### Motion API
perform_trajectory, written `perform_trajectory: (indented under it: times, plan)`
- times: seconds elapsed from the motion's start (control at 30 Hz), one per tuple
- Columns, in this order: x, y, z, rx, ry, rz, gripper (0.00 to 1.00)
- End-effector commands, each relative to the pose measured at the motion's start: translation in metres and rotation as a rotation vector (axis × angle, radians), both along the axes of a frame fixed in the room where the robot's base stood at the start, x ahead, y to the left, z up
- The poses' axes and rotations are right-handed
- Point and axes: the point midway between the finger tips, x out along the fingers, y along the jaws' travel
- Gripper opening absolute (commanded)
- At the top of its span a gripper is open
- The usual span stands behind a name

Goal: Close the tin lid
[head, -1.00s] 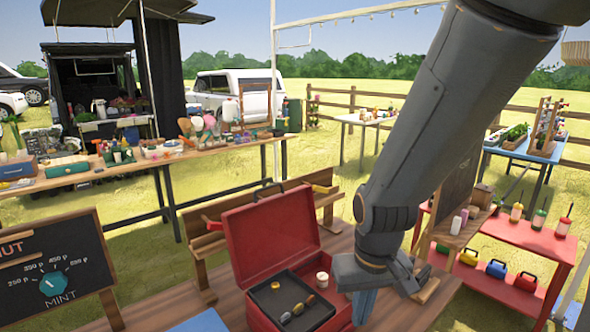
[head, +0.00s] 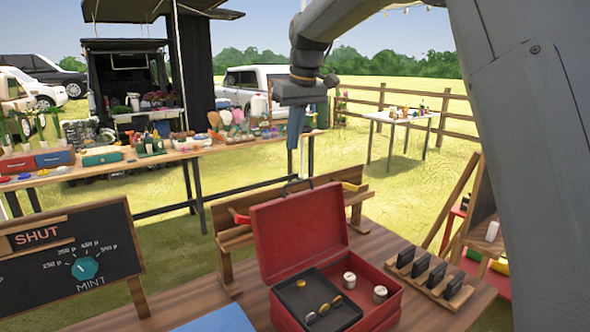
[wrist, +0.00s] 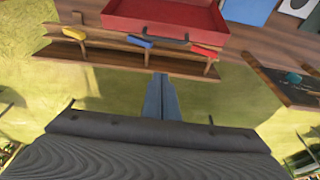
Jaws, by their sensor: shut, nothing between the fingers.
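The red tin (head: 365,312) sits on the wooden table in the head view. Its lid (head: 302,235) stands open and upright at the back, with a dark handle at its top edge. A dark tray (head: 318,300) with small items lies inside, beside two white-capped pieces. My gripper (head: 293,145) is shut and empty, pointing down above and behind the lid, apart from it. In the wrist view the closed fingers (wrist: 161,80) are over the grass, and the red lid (wrist: 165,15) and its handle are beyond them at the top.
A wooden rack (head: 235,240) with coloured-handled tools stands right behind the tin. A slotted wooden holder (head: 430,280) stands to its right, and a chalkboard sign (head: 70,262) to the left. A long table (head: 165,165) with goods is farther back.

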Motion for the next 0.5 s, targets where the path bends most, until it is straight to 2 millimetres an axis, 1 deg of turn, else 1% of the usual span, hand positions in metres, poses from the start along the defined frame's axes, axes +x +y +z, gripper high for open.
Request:
perform_trajectory:
  times: [0.07,0.17,0.27,0.5]
  plan:
    - [0.002,0.003,-0.002,0.0,0.0,0.005,0.0]
    - [0.003,0.004,-0.012,0.0,0.003,0.006,0.0]
    - [0.007,0.007,-0.027,0.0,0.003,0.006,0.0]
    - [0.017,0.014,-0.074,-0.001,0.004,0.006,0.0]
